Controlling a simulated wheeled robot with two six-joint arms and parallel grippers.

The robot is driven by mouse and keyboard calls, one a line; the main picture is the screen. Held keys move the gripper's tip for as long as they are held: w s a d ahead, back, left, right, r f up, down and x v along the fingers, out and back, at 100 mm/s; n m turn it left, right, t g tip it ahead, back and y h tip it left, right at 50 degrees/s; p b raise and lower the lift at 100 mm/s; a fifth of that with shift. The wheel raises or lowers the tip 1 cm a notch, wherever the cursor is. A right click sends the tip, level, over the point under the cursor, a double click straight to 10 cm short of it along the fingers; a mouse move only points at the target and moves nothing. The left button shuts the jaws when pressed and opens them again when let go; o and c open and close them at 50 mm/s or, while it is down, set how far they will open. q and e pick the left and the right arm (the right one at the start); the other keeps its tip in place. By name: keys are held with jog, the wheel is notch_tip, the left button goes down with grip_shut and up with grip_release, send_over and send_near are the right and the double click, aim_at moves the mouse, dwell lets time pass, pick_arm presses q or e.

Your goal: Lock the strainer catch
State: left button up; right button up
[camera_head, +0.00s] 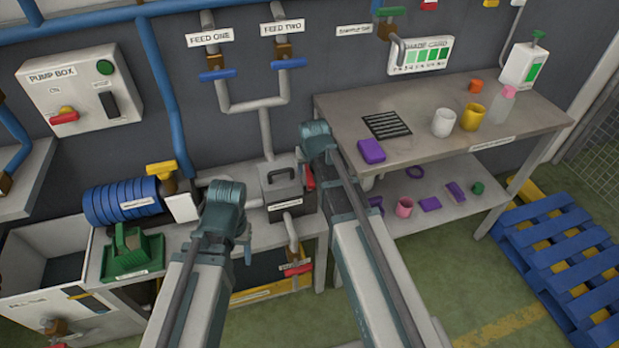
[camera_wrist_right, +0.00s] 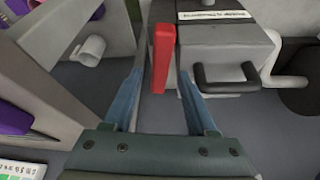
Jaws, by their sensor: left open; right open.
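In the head view my right arm hides those fingers. My left gripper (camera_head: 222,205) is open and empty, left of the strainer; its fingertips are hard to see.
A table (camera_head: 420,112) with cups stands at right. A red-handled valve (camera_head: 297,268) hangs below the strainer.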

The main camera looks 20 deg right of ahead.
jog(key=shift+w+f, duration=0.2)
jog(key=shift+f, duration=0.35)
jog(key=shift+c, duration=0.3)
grip_shut()
